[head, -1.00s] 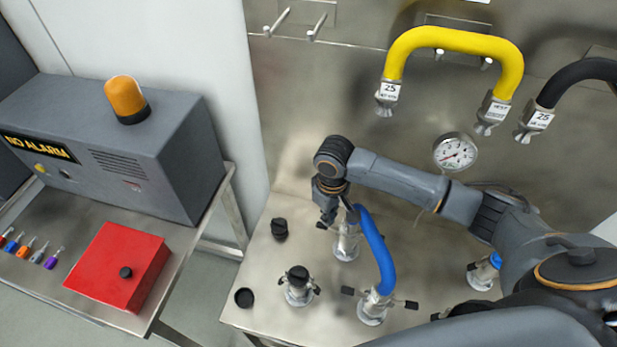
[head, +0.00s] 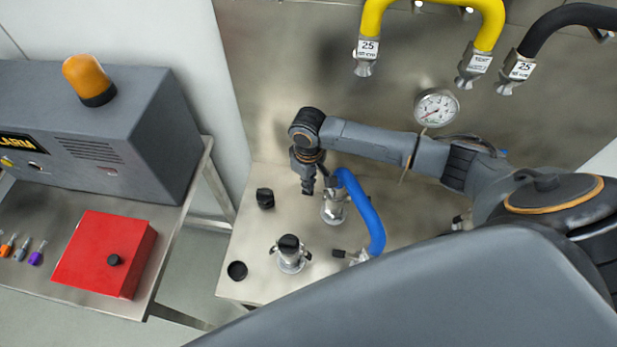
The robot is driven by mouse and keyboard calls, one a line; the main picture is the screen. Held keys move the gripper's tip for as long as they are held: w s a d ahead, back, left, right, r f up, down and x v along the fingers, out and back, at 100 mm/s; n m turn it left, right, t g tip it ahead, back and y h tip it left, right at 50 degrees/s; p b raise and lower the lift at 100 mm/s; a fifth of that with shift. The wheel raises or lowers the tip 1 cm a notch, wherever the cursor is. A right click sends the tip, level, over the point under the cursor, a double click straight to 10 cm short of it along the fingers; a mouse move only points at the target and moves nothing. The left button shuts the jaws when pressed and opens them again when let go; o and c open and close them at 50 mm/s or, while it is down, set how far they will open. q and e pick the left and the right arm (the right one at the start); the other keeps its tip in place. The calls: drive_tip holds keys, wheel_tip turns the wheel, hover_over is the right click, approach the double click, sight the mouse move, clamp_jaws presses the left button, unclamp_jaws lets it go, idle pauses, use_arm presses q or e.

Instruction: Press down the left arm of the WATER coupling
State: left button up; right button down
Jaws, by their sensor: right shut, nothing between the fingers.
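A blue hose (head: 366,212) arches between two metal couplings on the steel bench. Its rear coupling (head: 334,212) stands upright; no WATER lettering is readable on it. My right gripper (head: 307,190) points down just left of this coupling, shut and empty. The gripper hides or crowds the coupling's left arm, so I cannot tell its tilt or whether I touch it. The hose's front coupling (head: 361,256) shows only in part behind a large grey shape, with a black arm out to its left. My left gripper is not in view.
A capped coupling with black arms (head: 290,254), a black cap (head: 265,198) and a black ring (head: 237,270) are on the bench's left part. A gauge (head: 437,108) and yellow hose (head: 434,6) are behind. A red box (head: 100,254) sits on the left table.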

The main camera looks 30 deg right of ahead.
sight(307, 193)
drive_tip(key=shift+f, duration=2.1)
drive_tip(key=shift+s+f, duration=0.1)
drive_tip(key=shift+f, duration=0.5)
drive_tip(key=shift+s+d+f, duration=0.2)
drive_tip(key=shift+d+f, duration=0.1)
drive_tip(key=shift+f, duration=0.35)
drive_tip(key=shift+w+a+r, duration=0.4)
drive_tip(key=shift+a+r, duration=0.1)
drive_tip(key=shift+r, duration=3.1)
